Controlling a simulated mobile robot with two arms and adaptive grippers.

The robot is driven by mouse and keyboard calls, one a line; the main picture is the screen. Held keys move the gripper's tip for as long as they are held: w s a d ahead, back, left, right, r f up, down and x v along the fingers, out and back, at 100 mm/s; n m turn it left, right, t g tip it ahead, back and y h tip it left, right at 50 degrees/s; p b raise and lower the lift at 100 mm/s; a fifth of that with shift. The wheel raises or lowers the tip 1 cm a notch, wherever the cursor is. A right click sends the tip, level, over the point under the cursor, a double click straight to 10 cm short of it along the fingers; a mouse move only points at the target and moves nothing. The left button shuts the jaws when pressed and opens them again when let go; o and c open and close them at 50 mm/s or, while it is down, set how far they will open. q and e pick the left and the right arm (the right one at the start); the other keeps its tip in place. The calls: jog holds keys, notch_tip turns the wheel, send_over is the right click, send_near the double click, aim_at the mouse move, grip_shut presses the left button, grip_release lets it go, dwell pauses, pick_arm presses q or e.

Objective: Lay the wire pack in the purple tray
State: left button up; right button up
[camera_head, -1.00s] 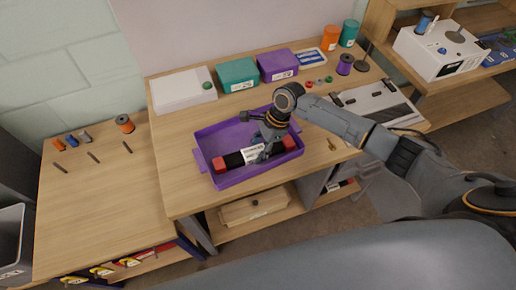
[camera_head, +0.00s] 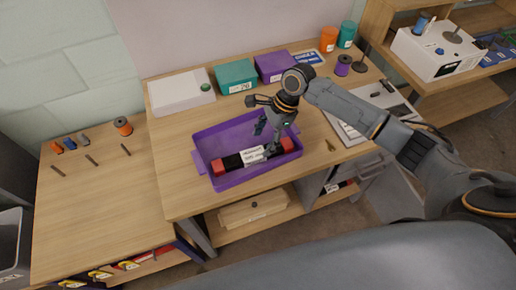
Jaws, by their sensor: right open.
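The purple tray (camera_head: 212,140) sits on the wooden table. The wire pack (camera_head: 251,156), a dark roll with red ends and a white label, lies inside the tray along its front side. My right gripper (camera_head: 266,140) is above the tray, just over the right half of the pack, with its fingers apart. Its fingers hide a small part of the pack. I cannot tell whether a finger touches the pack. My left gripper is not in view.
Behind the tray stand a white box (camera_head: 181,95), a teal box (camera_head: 237,77) and a purple box (camera_head: 274,67).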

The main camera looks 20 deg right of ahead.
jog(key=v, duration=0.6)
dwell(0.3)
